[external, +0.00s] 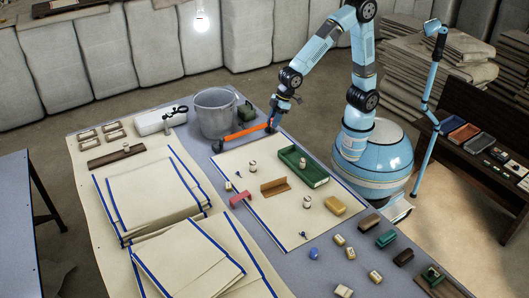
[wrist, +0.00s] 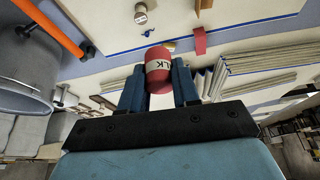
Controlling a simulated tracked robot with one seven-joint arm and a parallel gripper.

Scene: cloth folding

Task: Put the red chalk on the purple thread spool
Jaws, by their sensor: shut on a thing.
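The red chalk (wrist: 158,72), a short cylinder with a pale label, is between the two blue fingers of my gripper (wrist: 157,82) in the wrist view. My gripper is shut on it. In the external view my gripper (external: 272,122) is near the table's far edge, right of the grey bucket; the chalk is too small there to tell clearly. Small pale spools (external: 253,166) and (external: 307,202) stand on the cream cloth, apart from my gripper. I cannot tell a purple colour on any spool.
The grey bucket (external: 215,113) and an orange bar (external: 240,133) are close to my gripper. A green tray (external: 303,168), a brown folded piece (external: 275,187) and a red piece (external: 240,198) lie on the cloth. Folded cloths (external: 155,193) fill the left; several small items crowd the right.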

